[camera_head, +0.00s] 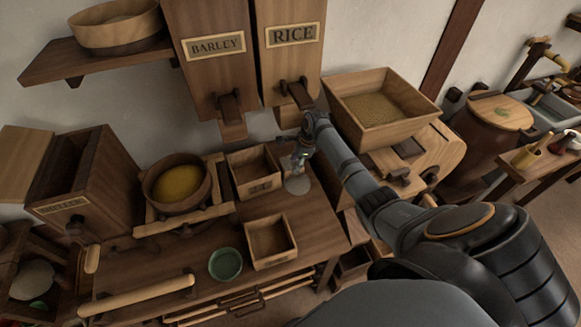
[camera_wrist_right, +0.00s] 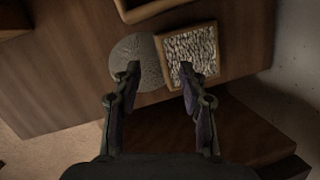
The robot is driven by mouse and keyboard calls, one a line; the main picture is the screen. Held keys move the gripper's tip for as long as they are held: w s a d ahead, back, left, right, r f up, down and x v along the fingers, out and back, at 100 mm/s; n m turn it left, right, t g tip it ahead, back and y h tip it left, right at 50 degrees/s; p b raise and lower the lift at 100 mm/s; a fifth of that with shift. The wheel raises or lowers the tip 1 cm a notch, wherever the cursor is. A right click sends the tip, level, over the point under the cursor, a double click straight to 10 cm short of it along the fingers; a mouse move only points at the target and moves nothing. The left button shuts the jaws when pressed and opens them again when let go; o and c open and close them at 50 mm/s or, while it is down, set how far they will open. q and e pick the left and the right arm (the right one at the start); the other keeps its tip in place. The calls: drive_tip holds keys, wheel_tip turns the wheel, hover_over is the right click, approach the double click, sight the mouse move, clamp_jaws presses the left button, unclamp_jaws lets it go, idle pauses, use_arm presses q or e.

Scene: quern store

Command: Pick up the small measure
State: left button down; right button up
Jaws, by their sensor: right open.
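A small square wooden box filled with pale grain (camera_wrist_right: 190,52), which looks like the small measure, stands on the bench in the right wrist view. A grey speckled disc (camera_wrist_right: 137,52) lies beside it, also visible in the head view (camera_head: 298,185). My right gripper (camera_wrist_right: 160,70) is open and empty. In the wrist picture one fingertip overlaps the disc and the other the box's near edge. In the head view my right gripper (camera_head: 302,158) is low over the bench, largely hiding the grain box. My left gripper is not in view.
A wooden box (camera_head: 253,182) stands left of the gripper, and another (camera_head: 270,240) is nearer the front. A green bowl (camera_head: 225,263) and a round tub of yellow meal (camera_head: 180,183) are further left. The barley (camera_head: 214,60) and rice (camera_head: 290,50) bins hang above the bench.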

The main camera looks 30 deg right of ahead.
sight(291, 166)
drive_tip(key=shift+w+f, duration=0.2)
drive_tip(key=shift+f, duration=0.45)
drive_tip(key=x, duration=0.4)
drive_tip(key=shift+w+d+f+b, duration=0.1)
drive_tip(key=shift+w+d+b, duration=0.05)
drive_tip(key=shift+b, duration=0.2)
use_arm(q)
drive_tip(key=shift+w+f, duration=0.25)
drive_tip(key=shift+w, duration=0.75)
use_arm(e)
drive_tip(key=shift+c, duration=0.9)
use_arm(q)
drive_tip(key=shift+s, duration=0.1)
use_arm(e)
clamp_jaws()
